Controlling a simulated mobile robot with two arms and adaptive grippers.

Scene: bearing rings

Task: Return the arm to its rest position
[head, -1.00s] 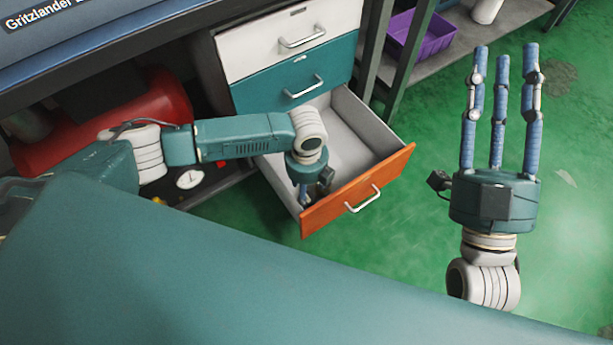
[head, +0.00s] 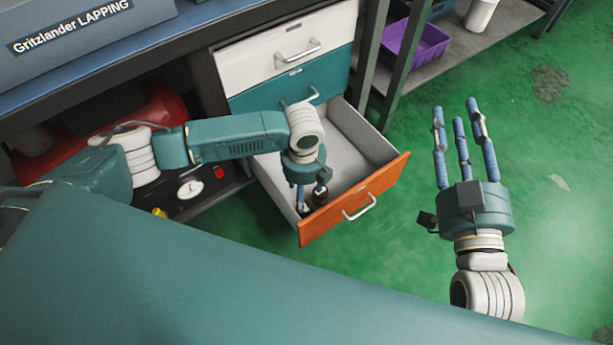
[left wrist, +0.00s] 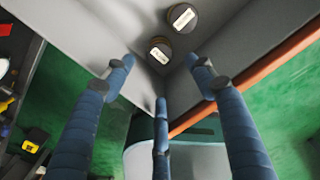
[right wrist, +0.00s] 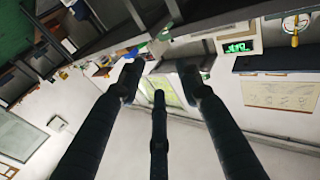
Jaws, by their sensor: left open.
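My left gripper (head: 309,198) points down at the front left corner of the open drawer with the orange front (head: 345,203). Its three fingers are spread and empty. The left wrist view shows two dark round things with pale labels, one nearer the fingertips (left wrist: 160,51) and one further off (left wrist: 182,17), lying on the grey drawer floor beyond the fingertips. My right gripper (head: 456,111) is held out over the green floor, fingers up, spread and empty.
The white drawer (head: 285,42) and the teal drawer (head: 268,97) above are shut. A purple bin (head: 418,48) and a white container (head: 481,14) stand on a low shelf at the back right. A red machine (head: 150,115) is under the bench.

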